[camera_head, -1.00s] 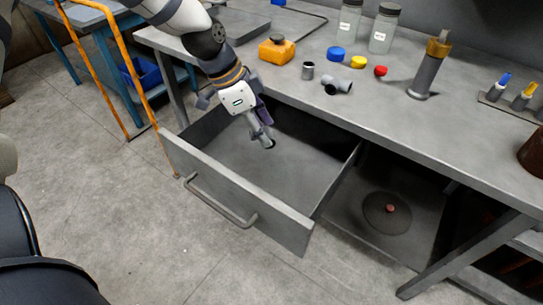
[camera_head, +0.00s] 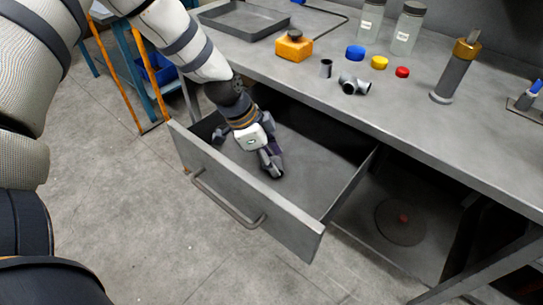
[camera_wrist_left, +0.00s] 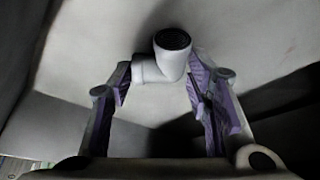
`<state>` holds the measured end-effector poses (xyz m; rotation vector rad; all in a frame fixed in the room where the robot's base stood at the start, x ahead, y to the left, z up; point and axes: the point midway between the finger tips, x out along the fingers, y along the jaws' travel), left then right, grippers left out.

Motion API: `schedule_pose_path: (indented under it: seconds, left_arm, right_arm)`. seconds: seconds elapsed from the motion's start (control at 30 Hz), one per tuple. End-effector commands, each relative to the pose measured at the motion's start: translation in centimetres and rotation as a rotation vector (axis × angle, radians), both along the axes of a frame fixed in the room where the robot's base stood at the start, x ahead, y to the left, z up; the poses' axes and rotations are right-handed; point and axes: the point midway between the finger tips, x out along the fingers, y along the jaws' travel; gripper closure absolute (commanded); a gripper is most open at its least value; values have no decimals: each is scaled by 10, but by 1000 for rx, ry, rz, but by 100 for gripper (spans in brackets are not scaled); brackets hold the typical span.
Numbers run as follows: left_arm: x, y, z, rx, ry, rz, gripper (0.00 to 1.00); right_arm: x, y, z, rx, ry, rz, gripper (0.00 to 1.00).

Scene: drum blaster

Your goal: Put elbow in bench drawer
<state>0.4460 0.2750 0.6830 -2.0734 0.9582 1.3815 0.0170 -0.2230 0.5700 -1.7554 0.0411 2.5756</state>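The bench drawer (camera_head: 318,222) is pulled open under the grey workbench. My left gripper (camera_head: 268,160) reaches down into it, above or near the drawer floor. In the head view the held elbow (camera_head: 274,172) is small and partly hidden by the fingers. I cannot tell whether it touches the drawer floor. My right gripper is not in view.
On the bench lie another grey pipe fitting (camera_head: 355,85), a small metal cup (camera_head: 326,68), an orange block (camera_head: 294,46), blue (camera_head: 355,53), yellow (camera_head: 379,62) and red (camera_head: 402,72) caps. A dark grey cylinder tool (camera_head: 455,75) stands right. The drawer's front wall and handle (camera_head: 228,200) face the open floor.

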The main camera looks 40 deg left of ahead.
Motion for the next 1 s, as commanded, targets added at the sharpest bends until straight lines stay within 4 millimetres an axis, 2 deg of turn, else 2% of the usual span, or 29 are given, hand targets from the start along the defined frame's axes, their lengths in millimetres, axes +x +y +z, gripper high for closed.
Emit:
schedule_pose_path:
  seconds: [0.03, 0.07, 0.37, 0.47, 0.7, 0.8, 1.0]
  left_arm:
    - [0, 0, 0, 0, 0, 0, 41]
    - [0, 0, 0, 1, 1, 0, 37]
    - [0, 0, 2, 0, 0, 0, 37]
    - [-1, 3, 17, 0, -6, 1, 37]
    - [-16, 22, 83, -1, -16, 1, 37]
    - [-23, 28, 102, -1, -13, 1, 37]
    - [-29, 35, 116, 0, -3, 0, 37]
  right_arm:
    - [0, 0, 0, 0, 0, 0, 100]
    - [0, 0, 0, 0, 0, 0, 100]
    - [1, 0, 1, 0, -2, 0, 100]
    - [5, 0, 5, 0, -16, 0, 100]
    - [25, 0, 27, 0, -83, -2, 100]
    - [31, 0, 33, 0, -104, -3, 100]
    - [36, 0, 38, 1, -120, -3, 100]
